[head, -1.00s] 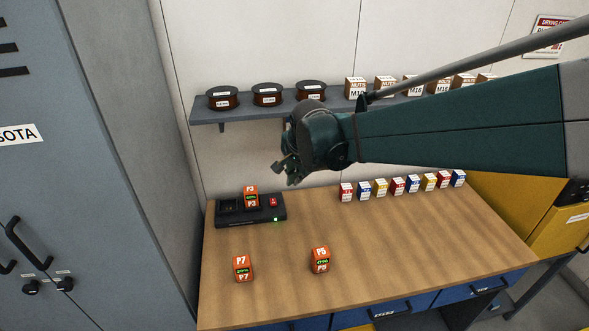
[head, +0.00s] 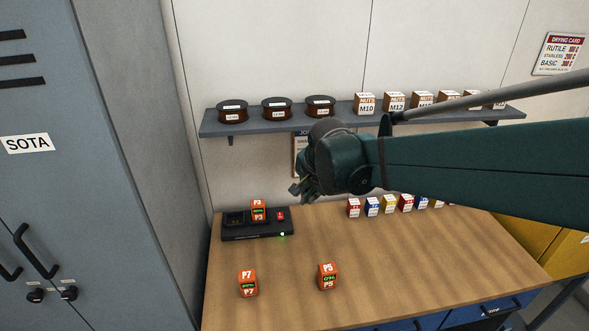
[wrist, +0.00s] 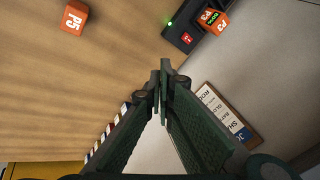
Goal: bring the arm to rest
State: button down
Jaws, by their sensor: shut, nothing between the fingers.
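My gripper (head: 298,191) hangs in the air above the back of the wooden bench (head: 400,262), in front of the wall and below the shelf. Its fingers are shut with nothing between them; in the wrist view the fingertips (wrist: 160,75) meet. My dark green arm reaches in from the right and hides part of the shelf goods and the small boxes. An orange block P3 (head: 258,211) sits in the black charger (head: 240,236), which shows a green light. Orange blocks P7 (head: 248,284) and P5 (head: 328,277) stand on the bench, apart from my gripper.
The shelf (head: 345,119) above holds dark spools (head: 277,109) and nut boxes (head: 366,104). Several small coloured boxes (head: 354,208) line the bench's back edge. A board (head: 299,160) hangs behind my gripper. A grey locker (head: 90,150) stands left. The bench's middle right is clear.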

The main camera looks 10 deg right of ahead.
jog(key=s+d+f+n+b, duration=0.1)
jog(key=s+d+n, duration=0.1)
jog(key=s, duration=0.6)
jog(key=s+d+f+n+t+b, duration=0.1)
jog(key=s+d+n+b, duration=0.1)
jog(key=s+n, duration=0.3)
jog(key=s+d+f+n+b, duration=0.1)
jog(key=s+d+f+n, duration=0.1)
jog(key=s, duration=0.9)
jog(key=shift+s+d+n+t+b, duration=0.15)
jog(key=shift+d+n+t+b, duration=0.2)
jog(key=shift+n, duration=0.55)
